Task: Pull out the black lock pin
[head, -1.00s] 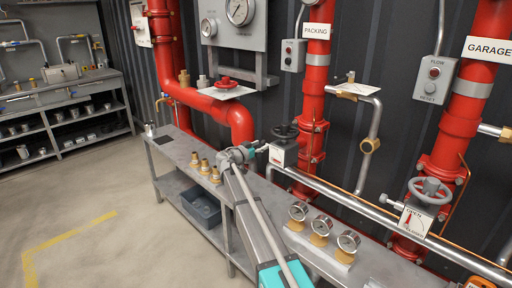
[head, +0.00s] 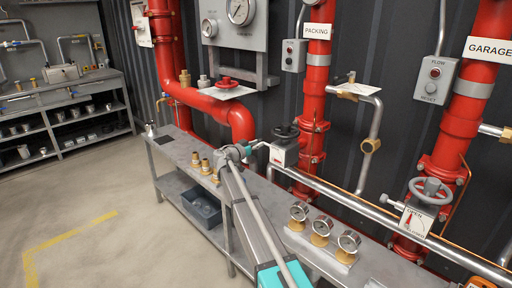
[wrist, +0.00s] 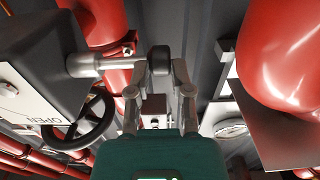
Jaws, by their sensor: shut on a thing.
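The black lock pin (wrist: 158,60) shows in the wrist view as a dark round knob on a short silver shaft (wrist: 95,64). The shaft runs left to the side of a dark valve box (wrist: 45,58) with a white plate marked OPEN. My gripper (wrist: 159,78) is shut on the knob, one finger on each side. Whether the shaft's far end is still inside the box is hard to tell. In the head view my gripper (head: 254,146) is small, just left of the valve box (head: 284,154), and the pin is too small to make out.
A black handwheel (head: 285,131) sits on the valve box. A large red pipe (wrist: 290,50) is close on the right in the wrist view. Brass fittings (head: 205,164) and pressure gauges (head: 320,227) stand on the grey bench below the arm.

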